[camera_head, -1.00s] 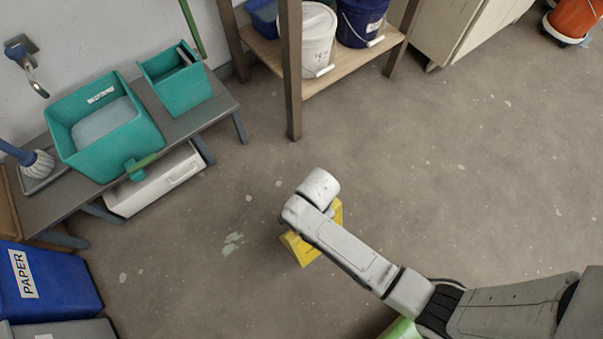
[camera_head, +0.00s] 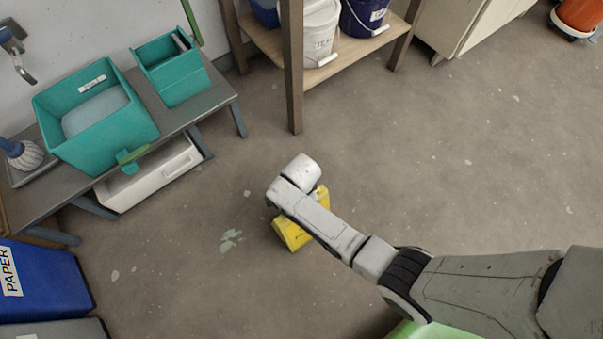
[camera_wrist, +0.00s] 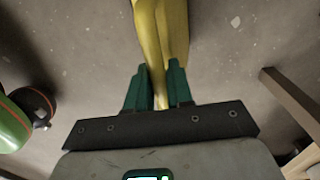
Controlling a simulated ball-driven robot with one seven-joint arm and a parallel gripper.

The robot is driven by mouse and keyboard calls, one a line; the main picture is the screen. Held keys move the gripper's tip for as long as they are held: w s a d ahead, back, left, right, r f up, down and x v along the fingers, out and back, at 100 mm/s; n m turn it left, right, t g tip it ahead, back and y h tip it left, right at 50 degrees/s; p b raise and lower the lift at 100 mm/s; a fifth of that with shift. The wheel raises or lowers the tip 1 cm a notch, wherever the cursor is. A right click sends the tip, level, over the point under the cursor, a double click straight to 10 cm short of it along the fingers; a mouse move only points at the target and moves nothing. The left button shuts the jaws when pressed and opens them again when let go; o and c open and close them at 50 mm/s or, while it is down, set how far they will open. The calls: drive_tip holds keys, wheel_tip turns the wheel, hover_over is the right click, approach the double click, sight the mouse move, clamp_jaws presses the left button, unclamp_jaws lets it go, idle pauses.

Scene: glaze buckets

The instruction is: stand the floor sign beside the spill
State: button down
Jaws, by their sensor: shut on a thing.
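The yellow floor sign (camera_head: 291,235) shows below my arm in the head view, partly covered by my wrist and forearm. In the wrist view the sign (camera_wrist: 160,35) runs up from between the two green fingers of my gripper (camera_wrist: 158,88), which is shut on its edge. The head view hides the fingers. I cannot tell whether the sign touches the floor. A pale greenish patch (camera_head: 230,239), seemingly the spill, lies on the floor just left of the sign, with a small gap in the picture.
A grey bench (camera_head: 222,98) with teal tubs (camera_head: 97,115) stands at upper left, a white drawer box (camera_head: 150,177) beneath. A wooden shelf (camera_head: 294,90) with buckets stands at the top. A blue paper bin (camera_head: 45,283) is at lower left. Floor to the right is clear.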

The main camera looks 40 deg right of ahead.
drive_tip(key=c, duration=1)
unclamp_jaws()
drive_tip(key=shift+r, duration=0.1)
wheel_tip(320, 180, up, 12)
drive_tip(key=p, duration=0.5)
drive_tip(key=s+d+r+n, duration=0.4)
drive_tip(key=s+r+n, duration=0.3)
drive_tip(key=s+n, duration=0.1)
drive_tip(key=s+d+r+n+t, duration=0.1)
drive_tip(key=s+d+r+n, duration=0.2)
drive_tip(key=s+r+n, duration=0.4)
drive_tip(key=s+n, duration=0.1)
drive_tip(key=n, duration=0.1)
drive_tip(key=shift+s+d+r+n, duration=0.15)
drive_tip(key=shift+s+d+n, duration=0.15)
drive_tip(key=shift+d, duration=0.1)
